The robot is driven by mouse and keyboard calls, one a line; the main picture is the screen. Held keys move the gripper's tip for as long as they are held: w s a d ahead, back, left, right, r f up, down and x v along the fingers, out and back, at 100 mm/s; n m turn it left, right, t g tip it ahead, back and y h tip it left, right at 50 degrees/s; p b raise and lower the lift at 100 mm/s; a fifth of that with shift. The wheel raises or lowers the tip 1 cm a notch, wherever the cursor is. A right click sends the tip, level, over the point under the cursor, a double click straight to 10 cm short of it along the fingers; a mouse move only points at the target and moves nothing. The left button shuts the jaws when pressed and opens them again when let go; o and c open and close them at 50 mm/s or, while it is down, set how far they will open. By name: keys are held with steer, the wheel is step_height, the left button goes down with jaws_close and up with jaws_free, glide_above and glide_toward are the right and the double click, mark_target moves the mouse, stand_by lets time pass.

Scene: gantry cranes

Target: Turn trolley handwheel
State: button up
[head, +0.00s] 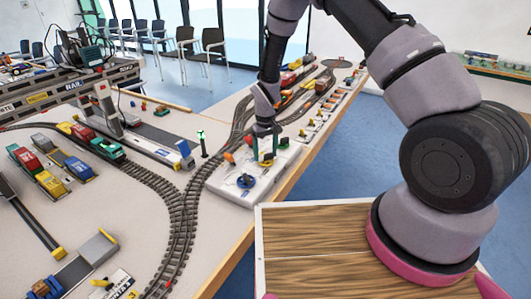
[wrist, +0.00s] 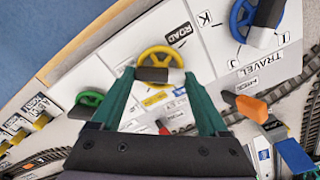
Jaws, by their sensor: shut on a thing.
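A yellow handwheel (wrist: 160,52) stands on the white control panel (head: 228,187), between the two green fingers of my gripper (wrist: 158,76). My gripper (head: 267,148) is shut on the yellow handwheel, with a dark handle bar low between the fingertips in the wrist view. In the head view the fingers largely hide this wheel. A blue handwheel (wrist: 240,20) with a dark and grey handle is to the right, by a label reading TRAVEL. A green handwheel (wrist: 83,106) is at the left. I cannot read which label belongs to the yellow wheel.
An orange-tipped lever (wrist: 252,107) is right of my gripper. Toy rail tracks (head: 182,215) curve past the panel. Model wagons (head: 40,172) and a crane beam (head: 70,88) are at the left. A wooden-topped surface (head: 320,245) is in front. Chairs (head: 208,45) stand behind on blue floor.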

steer(key=o, duration=1.2)
steer(key=shift+o, duration=0.2)
step_height(320, 180, up, 11)
steer(key=shift+f, duration=0.1)
